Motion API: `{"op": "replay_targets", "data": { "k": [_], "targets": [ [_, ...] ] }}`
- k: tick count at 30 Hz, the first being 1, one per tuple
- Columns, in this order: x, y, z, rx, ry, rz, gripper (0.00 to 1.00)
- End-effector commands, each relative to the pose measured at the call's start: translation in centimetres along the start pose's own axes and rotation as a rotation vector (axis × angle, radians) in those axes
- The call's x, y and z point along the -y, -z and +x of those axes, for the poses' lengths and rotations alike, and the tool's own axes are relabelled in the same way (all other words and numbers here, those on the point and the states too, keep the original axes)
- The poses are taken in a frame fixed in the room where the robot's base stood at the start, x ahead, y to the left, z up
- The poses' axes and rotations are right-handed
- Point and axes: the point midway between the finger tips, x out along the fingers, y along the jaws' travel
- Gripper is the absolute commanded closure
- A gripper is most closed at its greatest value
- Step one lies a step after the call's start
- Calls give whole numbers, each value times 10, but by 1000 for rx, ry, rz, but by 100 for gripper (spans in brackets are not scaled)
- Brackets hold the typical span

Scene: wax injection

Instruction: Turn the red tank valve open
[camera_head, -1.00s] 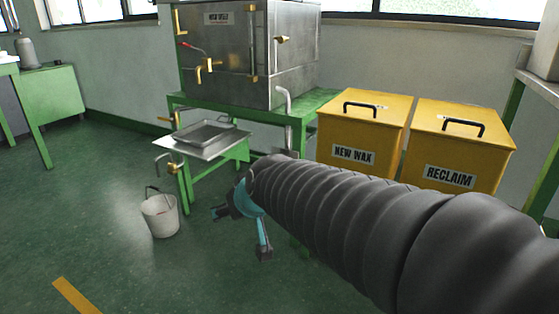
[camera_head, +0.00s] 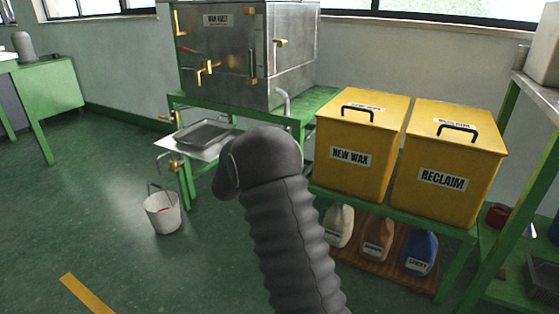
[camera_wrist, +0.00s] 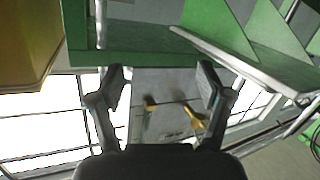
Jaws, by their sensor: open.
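The steel wax tank (camera_head: 225,75) stands on a green stand in the head view. A small red handle (camera_head: 187,49), which looks like the red tank valve, sticks out at the left of its front, above brass fittings (camera_head: 205,70). My gripper (camera_wrist: 163,88) is open and empty in the wrist view, its two fingers well apart. Between them, farther off, is a grey surface with brass-coloured parts (camera_wrist: 193,117); I cannot make out the red handle there. In the head view my arm hides the gripper.
A metal tray (camera_head: 204,133) sits on a low green stand left of my arm, with a white bucket (camera_head: 163,212) on the floor. Yellow NEW WAX (camera_head: 357,150) and RECLAIM (camera_head: 450,165) bins stand right, with several jugs below.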

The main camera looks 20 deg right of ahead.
Motion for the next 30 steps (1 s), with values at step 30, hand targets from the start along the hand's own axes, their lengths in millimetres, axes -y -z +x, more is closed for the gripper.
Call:
{"op": "replay_targets", "data": {
  "k": [30],
  "targets": [
    [-55,-103,105,-23,-408,-186,22]
  ]
}}
